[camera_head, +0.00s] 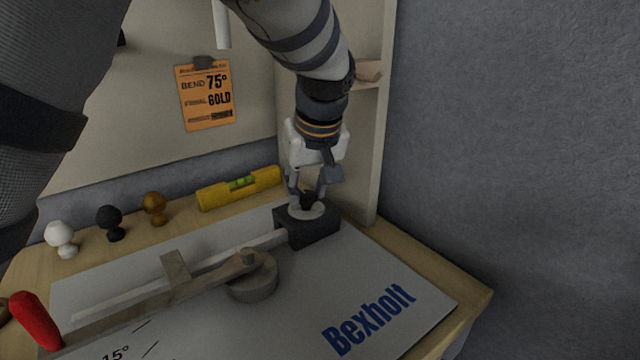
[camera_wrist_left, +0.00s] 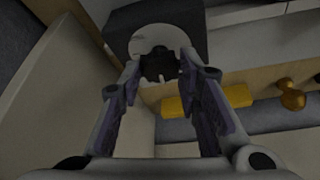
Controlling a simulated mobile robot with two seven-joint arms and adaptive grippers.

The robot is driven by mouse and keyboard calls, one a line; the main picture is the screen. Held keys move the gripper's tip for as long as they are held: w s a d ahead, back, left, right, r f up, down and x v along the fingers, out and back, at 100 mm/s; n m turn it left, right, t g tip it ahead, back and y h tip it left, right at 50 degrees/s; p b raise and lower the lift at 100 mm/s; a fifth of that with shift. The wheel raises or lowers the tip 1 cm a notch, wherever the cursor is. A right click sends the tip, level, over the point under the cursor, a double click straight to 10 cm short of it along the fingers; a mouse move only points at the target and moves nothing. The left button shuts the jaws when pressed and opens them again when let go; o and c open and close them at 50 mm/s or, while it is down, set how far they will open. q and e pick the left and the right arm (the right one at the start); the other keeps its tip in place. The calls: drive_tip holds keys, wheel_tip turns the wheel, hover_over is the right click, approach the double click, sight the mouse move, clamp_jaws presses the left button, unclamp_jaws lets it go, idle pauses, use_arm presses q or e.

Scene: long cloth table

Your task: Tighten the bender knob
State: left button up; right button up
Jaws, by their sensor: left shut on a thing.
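The bender stands on a light board with a long bar and a red-handled lever (camera_head: 36,318) pivoting on a round grey hub (camera_head: 252,283). At its far end is a dark clamp block (camera_head: 322,234) with a pale disc on top. The black bender knob (camera_wrist_left: 160,64) sits on that disc. My left gripper (camera_head: 307,196) comes down from above and is shut on the knob. In the left wrist view the fingers (camera_wrist_left: 160,78) lie on both sides of the knob. My right gripper is not in view.
White (camera_head: 61,236), black (camera_head: 110,220) and gold (camera_head: 155,206) ball knobs stand along the back left. A yellow spirit level (camera_head: 239,188) lies behind the board. An orange card (camera_head: 206,95) reads bend 75°, gold. A shelf side panel (camera_head: 385,110) rises close to the right.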

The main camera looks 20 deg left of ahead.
use_arm(q)
drive_tip(key=m+h, duration=0.1)
drive_tip(key=m, duration=0.1)
drive_tip(key=m+t, duration=0.1)
drive_tip(key=m, duration=0.2)
drive_tip(key=shift+s+a+h, duration=0.15)
drive_tip(key=shift+a+h, duration=0.05)
drive_tip(key=shift+h, duration=0.2)
drive_tip(key=shift+a+m+h, duration=0.15)
drive_tip(key=shift+m+h, duration=0.65)
drive_tip(key=shift+m, duration=1.3)
drive_tip(key=o, duration=1.1)
drive_tip(key=shift+o, duration=0.2)
drive_tip(key=v, duration=0.7)
drive_tip(key=shift+r, duration=0.2)
drive_tip(key=shift+s, duration=0.15)
